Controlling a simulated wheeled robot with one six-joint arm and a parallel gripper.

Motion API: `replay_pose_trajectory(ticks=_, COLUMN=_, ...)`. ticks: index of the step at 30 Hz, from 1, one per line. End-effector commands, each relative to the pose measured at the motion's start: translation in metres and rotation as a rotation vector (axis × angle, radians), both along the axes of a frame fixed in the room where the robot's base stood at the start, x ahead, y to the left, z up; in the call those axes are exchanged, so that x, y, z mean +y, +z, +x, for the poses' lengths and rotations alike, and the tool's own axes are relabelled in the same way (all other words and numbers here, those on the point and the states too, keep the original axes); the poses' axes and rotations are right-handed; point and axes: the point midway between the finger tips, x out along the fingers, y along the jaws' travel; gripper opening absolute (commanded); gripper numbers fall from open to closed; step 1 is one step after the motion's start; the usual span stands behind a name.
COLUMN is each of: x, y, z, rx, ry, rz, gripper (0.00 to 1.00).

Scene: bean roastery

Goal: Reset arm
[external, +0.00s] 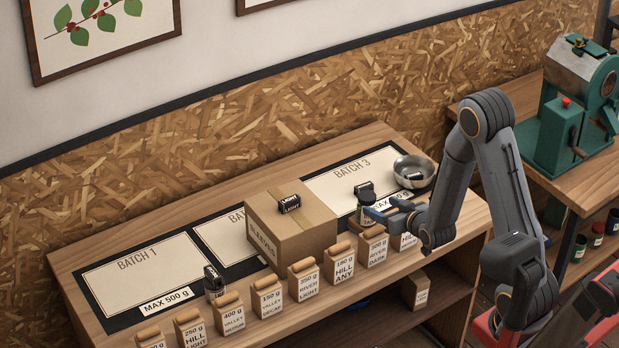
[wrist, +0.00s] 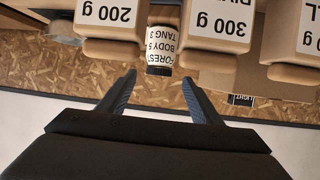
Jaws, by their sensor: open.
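My gripper (external: 376,214) is at the right part of the bench, low over the row of bags, with its blue fingers pointing left. In the wrist view my gripper (wrist: 161,86) has its two fingers well apart, with nothing between them. A small dark-lidded jar (external: 364,205) stands on the Batch 3 card beside the fingertips. Whether the fingers touch the jar cannot be told.
Several labelled bags (external: 303,281) line the bench's front edge. A cardboard sleeves box (external: 300,231) with a small black-labelled item (external: 289,203) on top covers part of the middle card. A metal bowl (external: 427,165) stands at right, another jar (external: 212,283) by Batch 1 (external: 150,270). A green machine (external: 560,135) is far right.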

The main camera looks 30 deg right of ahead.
Motion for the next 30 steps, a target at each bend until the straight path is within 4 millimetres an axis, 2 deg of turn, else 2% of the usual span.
replay_pose_trajectory(ticks=1, x=0.0, y=0.008, z=-0.004, rx=0.032, ry=0.0, rz=0.01, gripper=0.59)
replay_pose_trajectory(ticks=10, x=-0.001, y=0.025, z=-0.052, rx=0.336, ry=-0.011, rz=0.071, gripper=0.59)
replay_pose_trajectory(ticks=12, x=0.005, y=0.007, z=-0.07, rx=0.435, ry=0.0, rz=0.062, gripper=0.59)
replay_pose_trajectory(ticks=15, x=0.013, y=-0.006, z=-0.101, rx=0.577, ry=0.014, rz=0.053, gripper=0.59)
replay_pose_trajectory(ticks=21, x=0.026, y=-0.02, z=-0.175, rx=0.872, ry=0.049, rz=0.036, gripper=0.59)
replay_pose_trajectory(ticks=24, x=0.03, y=-0.021, z=-0.205, rx=0.979, ry=0.064, rz=0.03, gripper=0.59)
replay_pose_trajectory(ticks=27, x=0.033, y=-0.02, z=-0.223, rx=1.044, ry=0.073, rz=0.028, gripper=0.59)
replay_pose_trajectory(ticks=30, x=0.034, y=-0.019, z=-0.232, rx=1.074, ry=0.078, rz=0.027, gripper=0.59)
